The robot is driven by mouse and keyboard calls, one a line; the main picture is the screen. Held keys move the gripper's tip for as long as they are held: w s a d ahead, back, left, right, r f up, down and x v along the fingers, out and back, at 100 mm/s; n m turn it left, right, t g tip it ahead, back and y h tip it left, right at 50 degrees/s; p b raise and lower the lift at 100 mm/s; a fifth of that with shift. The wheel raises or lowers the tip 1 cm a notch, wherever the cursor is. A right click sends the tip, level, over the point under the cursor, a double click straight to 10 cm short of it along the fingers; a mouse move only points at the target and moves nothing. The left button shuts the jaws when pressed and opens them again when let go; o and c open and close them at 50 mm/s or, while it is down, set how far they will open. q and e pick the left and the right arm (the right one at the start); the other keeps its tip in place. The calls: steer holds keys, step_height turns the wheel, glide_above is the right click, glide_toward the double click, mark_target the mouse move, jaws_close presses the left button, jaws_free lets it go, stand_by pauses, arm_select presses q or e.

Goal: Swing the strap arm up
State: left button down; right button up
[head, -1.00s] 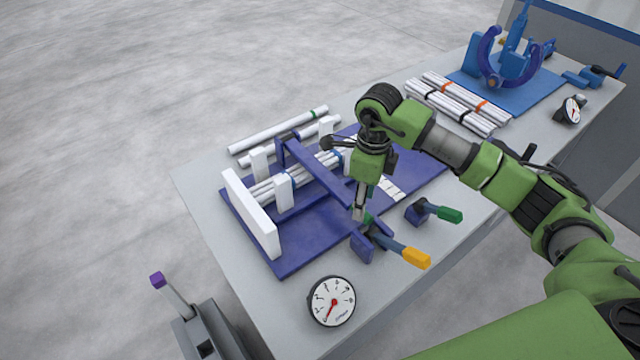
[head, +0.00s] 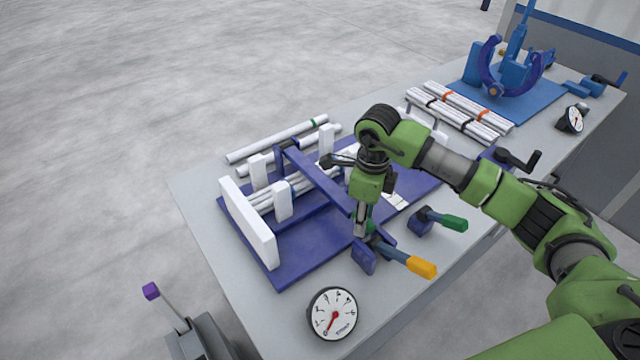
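The strap arm (head: 318,179) is a long dark blue-purple bar. It lies low across the pipe cradle, from its hinge post at the back left to the front right. Several white pipes (head: 262,200) lie beneath it between white uprights. My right gripper (head: 361,226) points down at the strap arm's front end, beside a small green part and the yellow-handled latch (head: 420,266). Its fingers look close together. Whether they grip the bar's end is hidden. My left gripper is out of view.
A green-handled lever (head: 450,221) stands right of the latch. A round gauge (head: 332,314) sits at the front table edge. Loose pipes (head: 280,138) lie behind the cradle; banded pipe bundles (head: 462,110) and a blue clamp fixture (head: 512,75) are farther right.

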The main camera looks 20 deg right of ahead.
steer(key=r+p, duration=0.1)
steer(key=r, duration=0.1)
steer(key=r+p, duration=0.1)
steer(key=r, duration=0.2)
steer(key=w+r+p, duration=0.1)
steer(key=r+p, duration=0.1)
steer(key=r, duration=0.1)
steer(key=shift+w+a+r, duration=0.1)
steer(key=shift+a+r, duration=0.1)
steer(key=shift+r, duration=0.05)
steer(key=w+a+r+p, duration=0.1)
steer(key=w+r+p, duration=0.2)
steer(key=r, duration=0.5)
steer(key=shift+p, duration=0.3)
steer(key=shift+a, duration=0.1)
